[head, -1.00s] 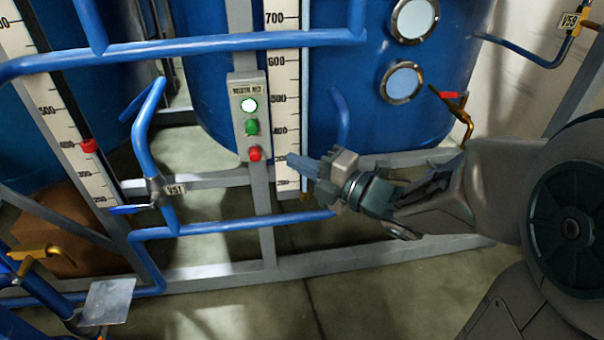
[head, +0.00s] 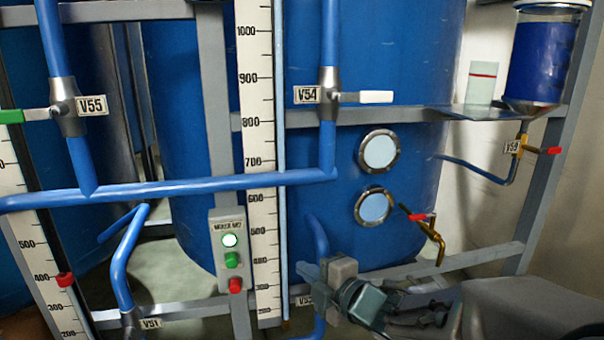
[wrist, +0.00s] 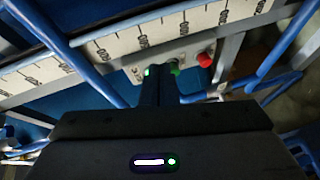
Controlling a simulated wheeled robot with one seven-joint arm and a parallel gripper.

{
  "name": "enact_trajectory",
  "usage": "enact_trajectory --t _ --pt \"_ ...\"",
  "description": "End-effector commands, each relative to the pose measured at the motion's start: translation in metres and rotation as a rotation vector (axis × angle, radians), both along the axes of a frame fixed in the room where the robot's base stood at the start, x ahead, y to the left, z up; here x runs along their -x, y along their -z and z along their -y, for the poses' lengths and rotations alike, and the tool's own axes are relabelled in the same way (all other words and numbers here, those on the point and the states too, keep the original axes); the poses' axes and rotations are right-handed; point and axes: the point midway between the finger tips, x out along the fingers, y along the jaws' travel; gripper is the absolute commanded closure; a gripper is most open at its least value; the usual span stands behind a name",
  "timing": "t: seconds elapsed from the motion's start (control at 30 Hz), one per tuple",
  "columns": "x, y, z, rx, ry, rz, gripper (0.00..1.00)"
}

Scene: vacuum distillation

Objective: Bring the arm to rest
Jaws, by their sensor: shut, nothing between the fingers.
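My gripper (head: 305,271) is low in the head view, in front of the frame's lower rail and right of the white scale. Its fingers point left and are shut with nothing between them. In the wrist view my gripper's dark fingers (wrist: 160,84) point at the button box (wrist: 186,60) and hide part of it. In the head view the button box (head: 228,214) on the grey post has a lit white lamp, a green button and a red button. The fingers are apart from the box.
A long blue pipe (head: 210,185) crosses in front of the blue tank (head: 405,60). Valves V55 (head: 68,105) and V54 (head: 330,95) stand above it. A brass tap (head: 430,235) sticks out right of the gripper. A shelf (head: 455,113) is at upper right.

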Motion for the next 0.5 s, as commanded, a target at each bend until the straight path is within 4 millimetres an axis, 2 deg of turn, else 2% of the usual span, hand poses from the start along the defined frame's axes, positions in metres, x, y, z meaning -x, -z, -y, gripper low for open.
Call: enact_trajectory --t 0.03,0.23,0.37,0.5 --pt "-0.006 -0.028 0.014 -0.011 0.086 -0.051 1.0" --pt "-0.012 -0.063 0.074 -0.111 0.451 -0.303 1.0" --pt "0.0 -0.084 0.109 -0.211 0.678 -0.47 1.0" --pt "0.026 -0.105 0.138 -0.341 0.914 -0.658 1.0"
